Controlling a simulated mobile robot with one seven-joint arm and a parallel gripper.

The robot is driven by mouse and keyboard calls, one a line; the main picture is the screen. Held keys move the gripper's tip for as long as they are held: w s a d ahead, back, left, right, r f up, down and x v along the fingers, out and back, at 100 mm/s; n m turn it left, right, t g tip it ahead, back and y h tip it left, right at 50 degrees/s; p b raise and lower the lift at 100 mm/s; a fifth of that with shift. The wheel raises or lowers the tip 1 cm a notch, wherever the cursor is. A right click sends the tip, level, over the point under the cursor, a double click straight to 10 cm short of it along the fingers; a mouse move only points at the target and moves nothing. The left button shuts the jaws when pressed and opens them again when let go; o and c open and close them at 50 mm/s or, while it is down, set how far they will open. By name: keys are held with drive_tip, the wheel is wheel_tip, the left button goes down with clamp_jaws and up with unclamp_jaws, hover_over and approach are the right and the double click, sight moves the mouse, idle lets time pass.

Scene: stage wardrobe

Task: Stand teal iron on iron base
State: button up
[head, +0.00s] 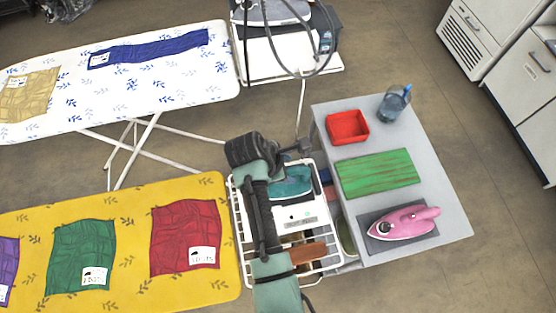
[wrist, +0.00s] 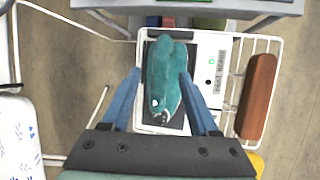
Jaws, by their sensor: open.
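The teal iron (wrist: 166,78) lies on the dark plate of the white iron base (wrist: 212,66) in the wrist view. In the head view the teal iron (head: 291,183) shows beside my arm, which hides part of it, and the base (head: 299,217) shows below it. My gripper (wrist: 160,76) is open, with one blue finger on each side of the iron. I cannot tell whether the fingers touch it. The iron's exact seating on the plate is partly hidden.
The base sits on a white wire rack with a brown block (wrist: 256,97). A grey table (head: 442,247) adjoins on the right, with a red tray (head: 348,140), green board (head: 378,174), blue jug (head: 394,104) and pink iron (head: 403,222). Yellow (head: 130,217) and white (head: 190,83) ironing boards stand left.

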drive_tip(key=v, duration=0.9)
drive_tip(key=w+r+m+t+y, duration=0.1)
drive_tip(key=w+r+m+t, duration=0.25)
drive_tip(key=r, duration=0.65)
drive_tip(key=w+a+r+m+t+y, duration=0.1)
drive_tip(key=w+r+m+t, duration=0.3)
drive_tip(key=r, duration=0.6)
drive_tip(key=w+r+m+t+y, duration=0.15)
drive_tip(key=w+r+t, duration=0.3)
drive_tip(key=r, duration=0.55)
drive_tip(key=s+d+r+m+t, duration=0.1)
drive_tip(key=s+r+m+t, duration=0.15)
drive_tip(key=r, duration=0.55)
drive_tip(key=s+r+m+t, duration=0.1)
drive_tip(key=r+m+t, duration=0.2)
drive_tip(key=r, duration=0.6)
drive_tip(key=s+d+r+m+t, duration=0.2)
drive_tip(key=s+r+m+t, duration=0.1)
drive_tip(key=s+r, duration=0.3)
drive_tip(key=s+d+r+m+t, duration=0.1)
drive_tip(key=s+r+m+t, duration=0.2)
drive_tip(key=s+r, duration=0.3)
wheel_tip(320, 180, up, 3)
drive_tip(key=shift+s+d+r+m, duration=0.15)
drive_tip(key=shift+s+d+m, duration=0.05)
drive_tip(key=shift+d+m, duration=0.15)
drive_tip(key=shift+t, duration=0.25)
